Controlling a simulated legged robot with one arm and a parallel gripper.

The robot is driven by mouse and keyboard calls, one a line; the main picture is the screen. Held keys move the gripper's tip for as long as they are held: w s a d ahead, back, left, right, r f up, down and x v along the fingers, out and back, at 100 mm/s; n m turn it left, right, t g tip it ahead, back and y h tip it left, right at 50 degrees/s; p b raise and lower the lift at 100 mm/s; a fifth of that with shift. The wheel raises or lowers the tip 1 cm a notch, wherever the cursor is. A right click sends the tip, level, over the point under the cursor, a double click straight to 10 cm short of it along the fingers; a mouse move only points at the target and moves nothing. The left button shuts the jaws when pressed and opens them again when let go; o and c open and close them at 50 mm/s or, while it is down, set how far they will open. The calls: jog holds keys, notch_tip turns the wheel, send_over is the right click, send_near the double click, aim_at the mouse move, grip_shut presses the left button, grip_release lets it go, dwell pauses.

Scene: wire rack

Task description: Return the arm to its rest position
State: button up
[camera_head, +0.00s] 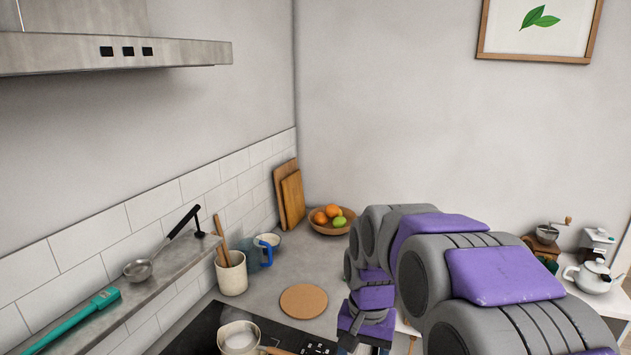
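My arm (470,265), grey with purple panels, reaches in from the lower right and bends over the counter. Its far end points down, with my gripper (364,345) at the bottom edge of the view, to the right of the hob. The fingertips are cut off by the frame, so I cannot see whether they are apart or hold anything.
A saucepan (238,338) sits on the black hob (197,333). A round cork mat (303,300), utensil crock (232,275) and fruit bowl (330,228) stand on the counter. A ledge (130,298) holds a ladle (139,270). A white teapot (593,276) stands at right.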

jog(key=s+d+f+n+b, duration=0.1)
jog(key=s+d+f, duration=0.1)
jog(key=s, duration=1.1)
jog(key=s+d+f+n+b, duration=0.2)
jog(key=s+d+f, duration=0.1)
jog(key=s, duration=1.1)
jog(key=shift+d+f+n+g, duration=0.2)
jog(key=shift+n+g, duration=0.1)
jog(key=shift+g, duration=0.1)
